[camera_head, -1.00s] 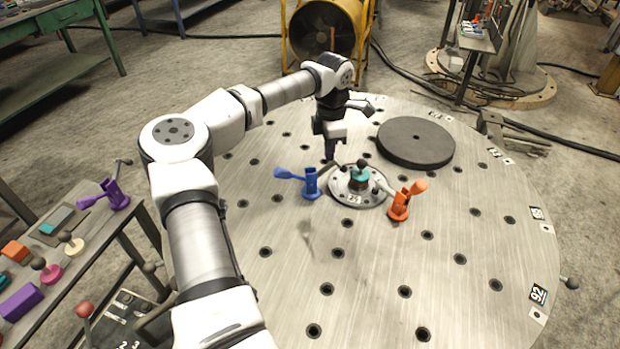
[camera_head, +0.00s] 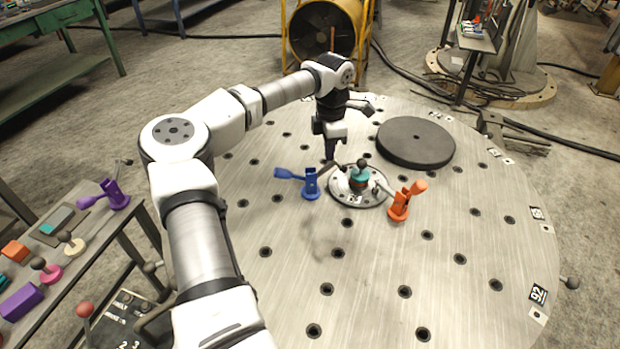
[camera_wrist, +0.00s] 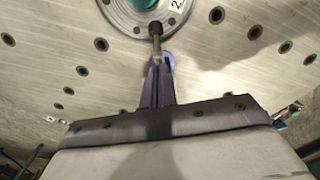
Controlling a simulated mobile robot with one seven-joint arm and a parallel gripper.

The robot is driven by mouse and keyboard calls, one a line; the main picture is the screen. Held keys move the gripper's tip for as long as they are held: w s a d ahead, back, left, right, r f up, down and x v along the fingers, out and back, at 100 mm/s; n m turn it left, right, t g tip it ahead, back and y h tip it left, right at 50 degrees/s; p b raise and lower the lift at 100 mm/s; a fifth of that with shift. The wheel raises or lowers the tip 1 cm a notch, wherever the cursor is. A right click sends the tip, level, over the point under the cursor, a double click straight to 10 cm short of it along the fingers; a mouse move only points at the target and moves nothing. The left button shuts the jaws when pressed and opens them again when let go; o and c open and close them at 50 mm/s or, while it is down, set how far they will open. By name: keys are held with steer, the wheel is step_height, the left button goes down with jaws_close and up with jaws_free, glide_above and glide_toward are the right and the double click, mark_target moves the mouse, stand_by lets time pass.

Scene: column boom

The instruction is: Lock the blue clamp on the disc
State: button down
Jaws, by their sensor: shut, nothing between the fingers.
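The blue clamp (camera_head: 311,184) stands on the round table at the left of the small metal disc (camera_head: 346,196). Its blue handle (camera_head: 286,174) sticks out to the left, away from the disc. Its arm points toward the disc; I cannot tell whether its dark tip touches it. In the wrist view, a rod with a dark tip (camera_wrist: 156,31) reaches the rim of the disc (camera_wrist: 121,17). My gripper (camera_head: 331,158) is shut and empty, pointing down just behind the blue clamp. In the wrist view its fingers (camera_wrist: 157,85) hide most of the blue clamp (camera_wrist: 166,57).
An orange clamp (camera_head: 399,208) stands at the disc's right, its arm toward the disc. A large dark round plate (camera_head: 415,141) lies behind. The front of the table (camera_head: 370,260) is clear.

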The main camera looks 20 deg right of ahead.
mark_target(332, 162)
steer(key=shift+f, duration=0.2)
steer(key=shift+d+f+b, duration=0.2)
steer(key=shift+f+b, duration=0.35)
steer(key=shift+f, duration=0.4)
steer(key=shift+d+f+b, duration=0.15)
steer(key=shift+f+b, duration=0.4)
steer(key=shift+f, duration=0.4)
steer(key=shift+r, duration=0.15)
steer(key=shift+r+p, duration=2.4)
steer(key=shift+r, duration=1.1)
steer(key=shift+s+f, duration=0.1)
